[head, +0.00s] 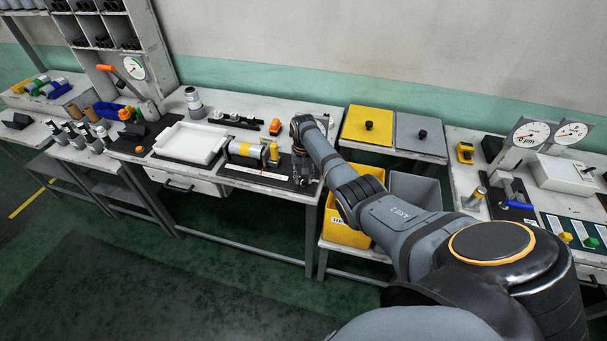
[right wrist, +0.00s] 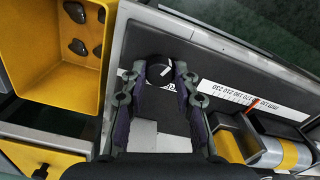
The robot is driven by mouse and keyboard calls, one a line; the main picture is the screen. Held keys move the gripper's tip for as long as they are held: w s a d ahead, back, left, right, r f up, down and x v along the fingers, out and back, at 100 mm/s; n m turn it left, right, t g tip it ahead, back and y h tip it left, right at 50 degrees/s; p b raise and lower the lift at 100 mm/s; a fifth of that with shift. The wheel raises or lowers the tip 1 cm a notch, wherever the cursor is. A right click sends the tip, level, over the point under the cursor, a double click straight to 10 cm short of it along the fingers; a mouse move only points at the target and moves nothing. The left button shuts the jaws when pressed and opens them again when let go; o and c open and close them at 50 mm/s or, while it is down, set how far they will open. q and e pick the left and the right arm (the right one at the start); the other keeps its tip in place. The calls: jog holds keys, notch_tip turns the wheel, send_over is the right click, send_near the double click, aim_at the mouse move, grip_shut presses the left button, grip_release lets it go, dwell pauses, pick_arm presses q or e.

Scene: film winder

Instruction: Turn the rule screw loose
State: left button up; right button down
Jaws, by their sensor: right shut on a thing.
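The rule screw (right wrist: 160,72) is a round black knob with a white mark on top, standing at the end of the white rule in the right wrist view. My right gripper (right wrist: 161,77) has its two fingers on either side of the knob and is shut on it. In the head view my right gripper (head: 309,178) is low over the right end of the winder, and the arm and gripper hide the knob. The white rule (right wrist: 230,96) with black numbers and a red pointer runs along the dark base. My left gripper is not in view.
Beside the knob are a silver roll with a yellow band (head: 244,149) and a yellow post (head: 273,152). A white tray (head: 188,143) lies to the left.

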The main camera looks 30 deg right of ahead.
jog(key=n+p, duration=0.1)
jog(key=n, duration=0.2)
jog(key=shift+r+n, duration=0.1)
jog(key=shift+n, duration=0.2)
jog(key=n, duration=0.4)
jog(key=shift+n, duration=0.3)
jog(key=n, duration=0.4)
jog(key=shift+p, duration=0.4)
jog(key=shift+n, duration=2.1)
jog(key=c, duration=1)
grip_release()
